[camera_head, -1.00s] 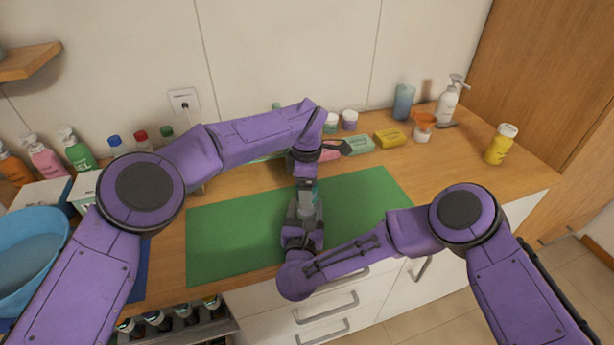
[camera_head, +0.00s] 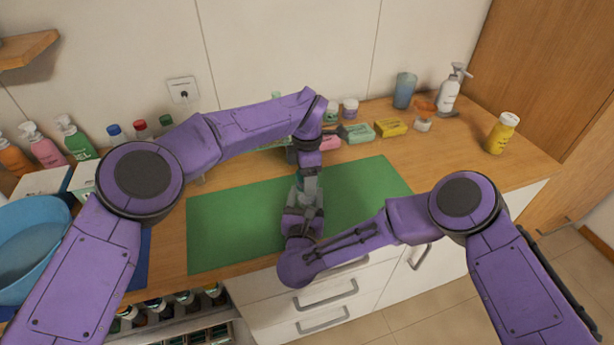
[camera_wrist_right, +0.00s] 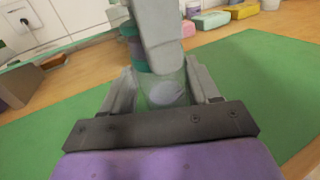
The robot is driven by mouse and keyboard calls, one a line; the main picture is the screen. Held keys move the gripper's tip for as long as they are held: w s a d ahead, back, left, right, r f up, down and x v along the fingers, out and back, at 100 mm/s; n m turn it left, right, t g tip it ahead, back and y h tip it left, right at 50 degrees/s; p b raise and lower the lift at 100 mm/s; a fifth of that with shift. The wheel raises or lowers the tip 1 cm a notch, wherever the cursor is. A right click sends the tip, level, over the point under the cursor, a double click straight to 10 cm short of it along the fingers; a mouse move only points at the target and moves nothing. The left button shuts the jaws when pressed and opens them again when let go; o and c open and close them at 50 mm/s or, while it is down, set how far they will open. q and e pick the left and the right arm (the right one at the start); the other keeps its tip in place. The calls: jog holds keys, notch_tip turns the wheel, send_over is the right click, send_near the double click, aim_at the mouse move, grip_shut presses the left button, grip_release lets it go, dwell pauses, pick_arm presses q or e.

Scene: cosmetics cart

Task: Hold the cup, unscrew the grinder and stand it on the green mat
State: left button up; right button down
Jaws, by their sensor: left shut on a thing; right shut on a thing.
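The clear cup (camera_wrist_right: 164,95) stands between my right gripper's fingers (camera_wrist_right: 165,90) in the right wrist view, over the green mat (camera_wrist_right: 265,75). The teal grinder (camera_wrist_right: 133,47) is above the cup, in line with it; a grey finger of my left gripper (camera_wrist_right: 158,35) hides much of it. I cannot tell whether grinder and cup are still joined. In the head view, my left gripper (camera_head: 308,172) comes down from above and is shut on the grinder. My right gripper (camera_head: 304,198) is shut on the cup from the front. Both objects are mostly hidden there.
The green mat (camera_head: 235,230) has bare room on both sides of my grippers. Behind it stand soap boxes (camera_head: 390,127), small jars (camera_head: 350,108) and bottles. A yellow bottle (camera_head: 502,133) stands at the right; a blue basin (camera_head: 28,240) is at the left.

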pick_arm(q)
jog(key=o, duration=1.2)
jog(key=shift+c, duration=0.2)
notch_tip(320, 180, up, 4)
jog(key=shift+r, duration=0.3)
jog(key=shift+c, duration=0.6)
notch_tip(320, 180, up, 3)
jog(key=m, duration=0.2)
jog(key=shift+m, duration=0.3)
notch_tip(320, 180, down, 8)
jog(key=shift+r, duration=0.2)
